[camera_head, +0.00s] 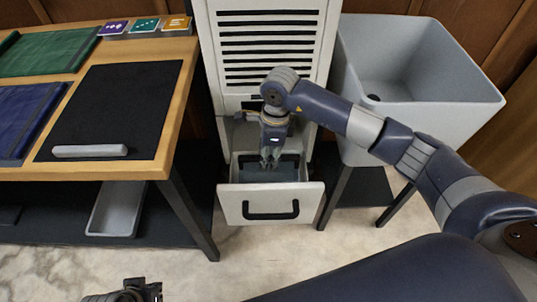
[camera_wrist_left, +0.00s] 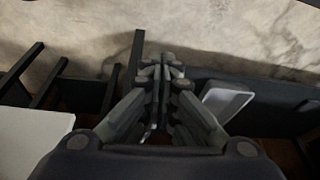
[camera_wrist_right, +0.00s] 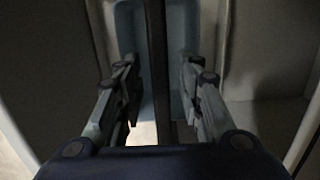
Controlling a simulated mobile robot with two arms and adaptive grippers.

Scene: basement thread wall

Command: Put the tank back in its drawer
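The tank (camera_head: 288,170), a light blue-grey container, sits low inside the pulled-out drawer (camera_head: 233,206) of the white cabinet. In the right wrist view the tank (camera_wrist_right: 181,45) shows as pale blue walls on both sides of a dark bar (camera_wrist_right: 156,60), which looks like its handle. My right gripper (camera_head: 270,163) points down into the drawer over the tank. In its wrist view its fingers (camera_wrist_right: 163,85) are apart, with the bar between them and gaps on both sides. My left gripper (camera_wrist_left: 160,68) is shut and empty, away from the cabinet; part of it shows at the bottom of the head view.
The cabinet (camera_head: 270,90) has a slatted vent above the drawer. A grey sink (camera_head: 430,125) stands on its right. A wooden workbench (camera_head: 185,80) with a black mat (camera_head: 115,105) stands on its left, with a white tray (camera_head: 117,208) below. The floor in front is clear.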

